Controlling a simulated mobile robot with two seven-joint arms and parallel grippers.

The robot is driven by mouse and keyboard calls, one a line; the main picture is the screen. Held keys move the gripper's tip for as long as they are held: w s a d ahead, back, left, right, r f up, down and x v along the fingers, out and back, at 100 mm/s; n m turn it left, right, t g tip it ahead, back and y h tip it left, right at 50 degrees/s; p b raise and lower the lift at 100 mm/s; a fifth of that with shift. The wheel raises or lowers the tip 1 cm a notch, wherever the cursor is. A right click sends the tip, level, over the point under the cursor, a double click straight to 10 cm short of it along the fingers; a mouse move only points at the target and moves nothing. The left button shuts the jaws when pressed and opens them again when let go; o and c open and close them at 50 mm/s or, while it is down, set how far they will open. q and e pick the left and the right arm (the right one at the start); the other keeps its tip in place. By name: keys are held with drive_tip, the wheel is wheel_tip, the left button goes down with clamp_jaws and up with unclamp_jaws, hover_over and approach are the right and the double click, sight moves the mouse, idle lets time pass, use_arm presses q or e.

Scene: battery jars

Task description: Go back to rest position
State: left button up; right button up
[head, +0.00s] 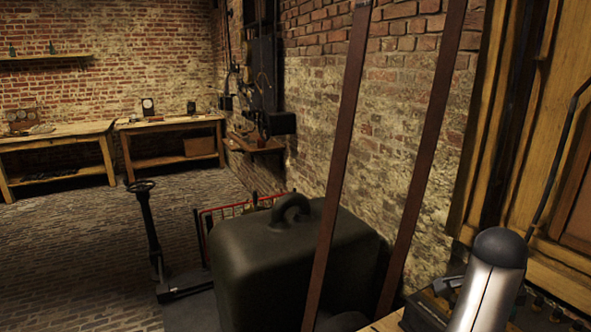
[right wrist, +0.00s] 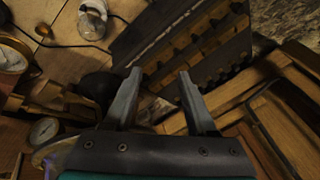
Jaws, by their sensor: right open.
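My right gripper (right wrist: 159,75) is open in the right wrist view, with its two grey fingers apart and nothing between them. It is over a wooden surface with gauges and a dark slotted case, and I cannot tell its exact height. In the head view only a white and black part of my arm shows at the bottom right; the right gripper itself is not seen there. My left gripper is in neither view.
The right wrist view shows a slotted case (right wrist: 190,45), a brass gauge (right wrist: 12,55), a small metal cylinder (right wrist: 92,20) with a cable, and wooden framing. In the head view, a large dark block (head: 265,255) stands ahead.

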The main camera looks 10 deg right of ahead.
drive_tip(key=s+a+f+n+t+y, duration=0.1)
drive_tip(key=s+a+f+n+y, duration=0.1)
drive_tip(key=s+a+f+n, duration=0.5)
drive_tip(key=s+a+f+n+y, duration=0.1)
drive_tip(key=s+a+n, duration=0.3)
drive_tip(key=a+n, duration=0.7)
drive_tip(key=s+a+f+n+t+y, duration=0.1)
drive_tip(key=s+a+f+n+y, duration=0.1)
drive_tip(key=s+a+f+n, duration=0.55)
wheel_tip(320, 180, down, 21)
drive_tip(key=a+g+b, duration=0.1)
drive_tip(key=a+b, duration=0.1)
drive_tip(key=b, duration=0.1)
use_arm(q)
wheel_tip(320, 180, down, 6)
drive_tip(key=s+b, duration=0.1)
drive_tip(key=b, duration=0.2)
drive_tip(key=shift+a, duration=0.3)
use_arm(e)
drive_tip(key=s+d+f+g, duration=0.1)
drive_tip(key=s+d+f, duration=0.1)
drive_tip(key=s+f, duration=1.3)
wheel_tip(320, 180, down, 3)
drive_tip(key=shift+s+d+r+n+g, duration=0.15)
drive_tip(key=shift+d+n+g, duration=0.1)
drive_tip(key=shift+n+g, duration=0.15)
